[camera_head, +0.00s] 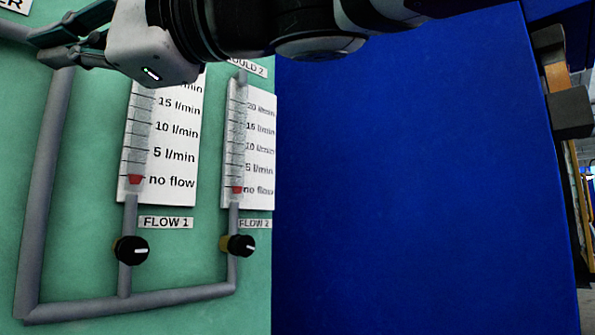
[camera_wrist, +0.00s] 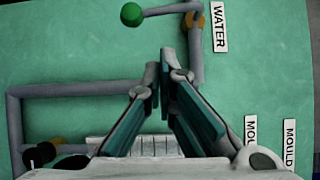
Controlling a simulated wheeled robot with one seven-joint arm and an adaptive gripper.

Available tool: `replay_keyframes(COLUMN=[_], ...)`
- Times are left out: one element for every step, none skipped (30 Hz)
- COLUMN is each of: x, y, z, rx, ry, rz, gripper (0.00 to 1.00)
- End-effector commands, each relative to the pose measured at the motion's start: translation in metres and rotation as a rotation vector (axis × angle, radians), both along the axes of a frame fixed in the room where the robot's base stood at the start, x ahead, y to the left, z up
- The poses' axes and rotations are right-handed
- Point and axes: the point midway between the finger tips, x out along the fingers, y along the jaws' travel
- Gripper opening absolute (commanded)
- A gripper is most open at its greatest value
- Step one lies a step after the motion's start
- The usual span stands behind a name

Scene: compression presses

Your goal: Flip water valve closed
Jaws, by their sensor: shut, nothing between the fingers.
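The water valve shows at the top of the wrist view, with an orange-brown body (camera_wrist: 194,20) on the grey pipe beside the WATER label (camera_wrist: 219,27). A grey lever (camera_wrist: 168,9) reaches left from it to a round green knob (camera_wrist: 131,14). My gripper (camera_wrist: 160,66) is shut and empty, below the knob and lever in that view and apart from the knob. In the head view my gripper (camera_head: 36,47) is at the upper left, in front of the pipe. The valve and its knob are out of that view.
Two flow gauges (camera_head: 165,140) (camera_head: 250,150) have red floats at "no flow". Black knobs (camera_head: 132,250) (camera_head: 241,245) sit below them. Grey pipes (camera_head: 45,200) stand out from the green panel. A blue panel (camera_head: 410,180) fills the right side.

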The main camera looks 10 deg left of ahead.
Motion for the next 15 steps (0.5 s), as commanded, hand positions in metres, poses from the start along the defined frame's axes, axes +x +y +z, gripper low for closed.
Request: replay_keyframes(x=[-0.002, -0.003, -0.003, -0.004, -0.005, -0.005, -0.005, -0.005, -0.006, -0.006, -0.006, -0.006, -0.006, -0.006, -0.006], y=[-0.010, -0.015, -0.022, -0.027, -0.031, -0.037, -0.041, -0.044, -0.047, -0.050, -0.052, -0.054, -0.055, -0.055, -0.056], z=[0.002, 0.002, 0.002, 0.003, 0.003, 0.004, 0.004, 0.004, 0.004, 0.004, 0.004, 0.004, 0.004, 0.004, 0.004], rx=[0.002, 0.001, 0.001, 0.002, 0.002, 0.002, 0.001, 0.001, 0.001, 0.001, 0.001, 0.001, 0.001, 0.000, 0.000], ry=[-0.002, -0.002, -0.001, -0.001, -0.001, 0.000, 0.000, 0.000, -0.001, -0.001, -0.001, -0.001, 0.000, 0.000, 0.000], rz=[0.000, 0.000, 0.000, 0.000, 0.001, 0.001, 0.001, 0.001, 0.002, 0.002, 0.002, 0.002, 0.002, 0.002, 0.002], gripper=[0.00, 0.00, 0.00, 0.00, 0.00, 0.00, 0.00, 0.00, 0.00, 0.00, 0.00, 0.00, 0.00, 0.00, 0.00])
